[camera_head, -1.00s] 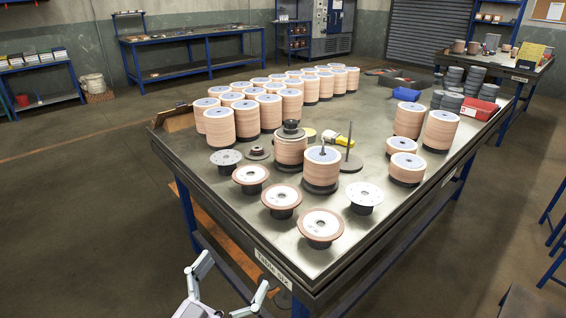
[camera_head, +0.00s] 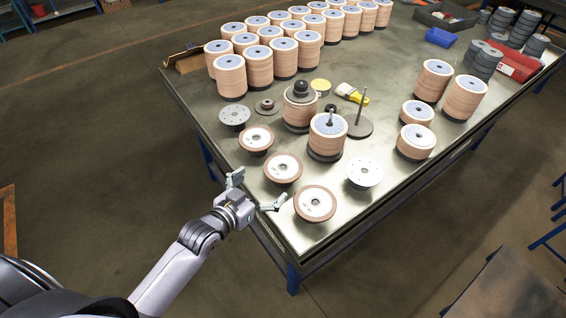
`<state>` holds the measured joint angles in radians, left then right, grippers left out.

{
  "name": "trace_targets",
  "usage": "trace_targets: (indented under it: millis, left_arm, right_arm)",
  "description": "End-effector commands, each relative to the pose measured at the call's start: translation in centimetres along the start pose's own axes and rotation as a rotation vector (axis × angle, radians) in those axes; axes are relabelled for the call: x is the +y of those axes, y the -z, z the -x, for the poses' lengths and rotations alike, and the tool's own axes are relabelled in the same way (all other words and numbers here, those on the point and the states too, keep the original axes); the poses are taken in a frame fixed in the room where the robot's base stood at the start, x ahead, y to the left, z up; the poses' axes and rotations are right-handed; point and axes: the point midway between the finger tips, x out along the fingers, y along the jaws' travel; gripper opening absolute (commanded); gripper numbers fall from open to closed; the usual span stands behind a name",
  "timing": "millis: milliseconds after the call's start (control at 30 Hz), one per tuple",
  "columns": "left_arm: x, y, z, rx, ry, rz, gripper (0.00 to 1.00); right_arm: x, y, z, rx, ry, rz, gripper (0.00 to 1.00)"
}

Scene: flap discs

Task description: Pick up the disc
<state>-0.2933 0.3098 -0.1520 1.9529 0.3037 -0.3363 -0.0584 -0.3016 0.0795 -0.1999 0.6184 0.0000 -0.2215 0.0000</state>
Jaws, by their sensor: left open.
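Several flap discs stand singly near the table's front corner. One with a brown rim and pale centre (camera_head: 316,203) sits closest to the corner. Another brown-rimmed disc (camera_head: 283,168) is just behind it to the left, and a third brown-rimmed disc (camera_head: 256,139) is farther back. A pale grey disc (camera_head: 363,173) stands to the right and a grey disc (camera_head: 235,116) at the back left. My left gripper (camera_head: 258,192) is open and empty at the table's left front edge, beside the two nearest brown-rimmed discs. I cannot tell if it touches either. My right gripper is not in view.
The metal table (camera_head: 420,165) carries many tall disc stacks at the back. A stack on a spindle (camera_head: 327,137), a rod on a round base (camera_head: 359,124) and a yellow brush (camera_head: 352,94) stand behind the single discs. A blue bin (camera_head: 440,37) is farther back.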

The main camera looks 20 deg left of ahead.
Motion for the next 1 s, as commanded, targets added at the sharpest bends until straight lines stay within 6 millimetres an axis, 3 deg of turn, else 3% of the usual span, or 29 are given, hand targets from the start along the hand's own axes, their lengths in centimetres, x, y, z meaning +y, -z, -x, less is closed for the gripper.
trace_targets:
  millis: [200, 467, 800, 1000]
  left_arm:
    - [0.0, 0.3, -4.2, 0.003, 0.001, 0.0, 1.0]
    - [0.0, 0.1, -5.9, 0.001, 0.0, -0.001, 1.0]
    - [-0.1, -0.2, -10.0, 0.003, 0.0, 0.0, 1.0]
    - [-0.1, -0.4, -10.8, 0.002, 0.0, 0.0, 1.0]
  right_arm:
    - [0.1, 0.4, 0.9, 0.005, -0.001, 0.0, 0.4]
    - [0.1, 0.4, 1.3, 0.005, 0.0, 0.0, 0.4]
    - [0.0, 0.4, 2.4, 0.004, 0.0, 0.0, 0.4]
    - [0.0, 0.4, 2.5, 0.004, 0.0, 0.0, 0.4]
